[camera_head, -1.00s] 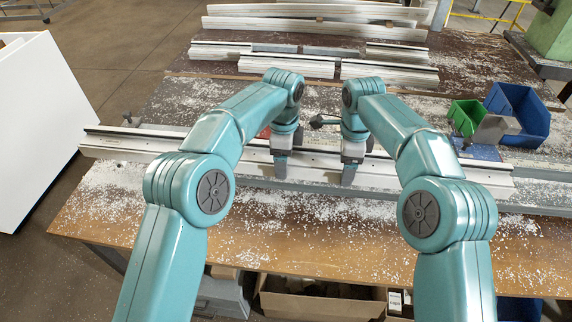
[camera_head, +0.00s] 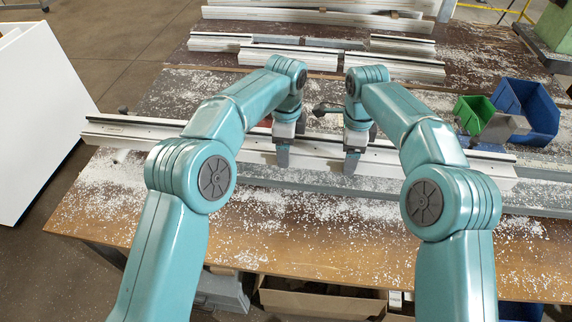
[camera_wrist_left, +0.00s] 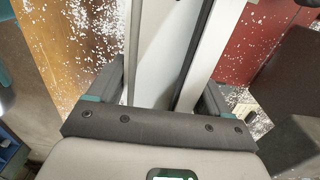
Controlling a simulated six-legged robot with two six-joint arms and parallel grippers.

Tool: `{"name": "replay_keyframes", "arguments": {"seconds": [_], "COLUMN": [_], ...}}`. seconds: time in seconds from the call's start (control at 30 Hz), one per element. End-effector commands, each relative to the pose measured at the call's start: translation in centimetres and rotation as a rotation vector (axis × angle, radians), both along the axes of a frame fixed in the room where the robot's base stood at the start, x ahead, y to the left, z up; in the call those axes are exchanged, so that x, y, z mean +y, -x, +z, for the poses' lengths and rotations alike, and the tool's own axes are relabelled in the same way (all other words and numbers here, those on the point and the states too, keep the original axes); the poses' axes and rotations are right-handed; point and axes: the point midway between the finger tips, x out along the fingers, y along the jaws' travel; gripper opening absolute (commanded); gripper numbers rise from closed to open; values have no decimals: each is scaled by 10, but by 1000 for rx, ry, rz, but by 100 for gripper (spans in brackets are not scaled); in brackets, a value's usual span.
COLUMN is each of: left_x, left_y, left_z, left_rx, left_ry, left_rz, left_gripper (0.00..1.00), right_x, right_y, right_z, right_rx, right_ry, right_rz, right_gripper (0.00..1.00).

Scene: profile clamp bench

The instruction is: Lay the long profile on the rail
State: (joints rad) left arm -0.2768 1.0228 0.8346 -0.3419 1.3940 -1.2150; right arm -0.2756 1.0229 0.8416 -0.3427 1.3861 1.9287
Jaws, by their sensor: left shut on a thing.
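The long profile (camera_head: 135,130) is pale with a dark strip along its top and lies crosswise in the head view. My left gripper (camera_head: 284,145) is shut on it left of its middle. In the left wrist view the profile (camera_wrist_left: 160,55) runs between the two fingers of the left gripper (camera_wrist_left: 160,95). My right gripper (camera_head: 357,150) is at the profile right of its middle, with a finger in front of its near side; its grip is partly hidden. The grey rail (camera_head: 425,198) shows along the near side of the profile. I cannot tell whether they touch.
Shorter profiles (camera_head: 290,57) and longer ones (camera_head: 310,22) lie at the back of the bench. A green bin (camera_head: 473,112) and a blue bin (camera_head: 538,115) stand at the right. The wooden front strip (camera_head: 300,232) is scattered with white chips but otherwise clear.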

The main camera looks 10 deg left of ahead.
Motion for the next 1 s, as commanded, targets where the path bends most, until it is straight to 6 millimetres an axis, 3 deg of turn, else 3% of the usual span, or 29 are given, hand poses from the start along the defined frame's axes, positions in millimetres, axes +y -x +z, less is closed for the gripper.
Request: {"name": "replay_keyframes", "arguments": {"seconds": [0.43,1.0], "left_x": [-1,-2], "left_y": [0,-1], "left_z": [3,-20], "left_rx": [-4,-3], "left_ry": [3,3], "left_rz": [-1,-2], "left_gripper": [0,0], "right_x": [1,2], "right_y": [0,-1], "right_z": [0,-22], "right_rx": [-1,0], "right_ry": [-3,-2], "right_rz": [0,1], "right_gripper": [0,0]}}
